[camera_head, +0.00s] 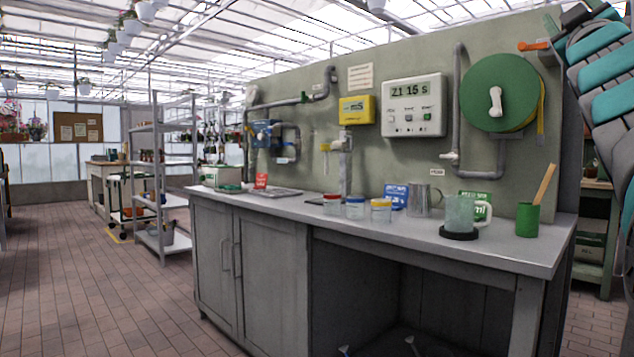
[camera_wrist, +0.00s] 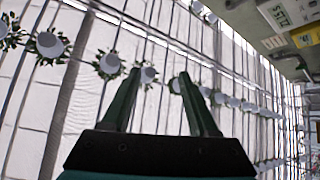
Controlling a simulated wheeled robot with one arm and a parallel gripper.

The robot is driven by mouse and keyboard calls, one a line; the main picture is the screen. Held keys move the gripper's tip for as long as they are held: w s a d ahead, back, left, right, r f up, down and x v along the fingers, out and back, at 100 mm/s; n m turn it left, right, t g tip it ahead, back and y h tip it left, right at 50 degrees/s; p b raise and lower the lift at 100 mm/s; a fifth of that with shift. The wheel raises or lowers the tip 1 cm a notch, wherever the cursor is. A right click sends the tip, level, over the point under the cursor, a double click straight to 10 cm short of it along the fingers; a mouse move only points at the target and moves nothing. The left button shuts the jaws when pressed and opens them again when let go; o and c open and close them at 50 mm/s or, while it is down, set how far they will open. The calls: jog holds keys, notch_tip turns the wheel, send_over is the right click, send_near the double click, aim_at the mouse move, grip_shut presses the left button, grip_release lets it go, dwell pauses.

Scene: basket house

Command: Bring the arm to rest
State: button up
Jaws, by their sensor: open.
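My gripper (camera_wrist: 158,88) shows in the wrist view with its two dark green fingers spread apart and nothing between them. It points up toward the glass roof and hanging plant pots. In the head view my arm (camera_head: 602,90), teal and grey, rises along the right edge, in front of the right end of the back panel. My gripper cannot be made out in the head view.
A grey workbench (camera_head: 400,232) holds a frosted mug (camera_head: 459,214) on a black disc, a metal pitcher (camera_head: 419,199), several lidded jars and a green cup (camera_head: 527,219). Its back panel carries a green hose reel (camera_head: 480,85) and a controller (camera_head: 413,105). The brick floor (camera_head: 90,290) at left is clear.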

jog(key=w+a+f+m+g+y, duration=0.1)
jog(key=w+f+m+g, duration=0.2)
jog(key=f, duration=0.8)
jog(key=w+a+f+m+g+y, duration=0.15)
jog(key=w+f+g, duration=0.25)
jog(key=f, duration=0.8)
jog(key=s+a+f+g+y+p, duration=0.1)
jog(key=s+a+f+g+y, duration=0.2)
jog(key=f, duration=0.7)
jog(key=a+f+g+y+p, duration=0.15)
jog(key=a+f, duration=0.35)
jog(key=f, duration=0.6)
jog(key=s+a+f+n+g+y, duration=0.1)
jog(key=s+a+f+g+y, duration=0.1)
jog(key=s+a+f+g, duration=0.65)
jog(key=s+a+f+n+g+y, duration=0.15)
jog(key=s+a+f, duration=0.45)
jog(key=s+f, duration=0.75)
jog(key=s+a+f+g, duration=0.1)
jog(key=s+a+f, duration=0.1)
jog(key=s, duration=0.3)
jog(key=s+a+f+g+y, duration=0.1)
jog(key=s+a+f+g, duration=0.1)
jog(key=s+f, duration=0.2)
jog(key=shift+s, duration=1.05)
jog(key=shift+a+g, duration=0.1)
jog(key=shift+g, duration=0.15)
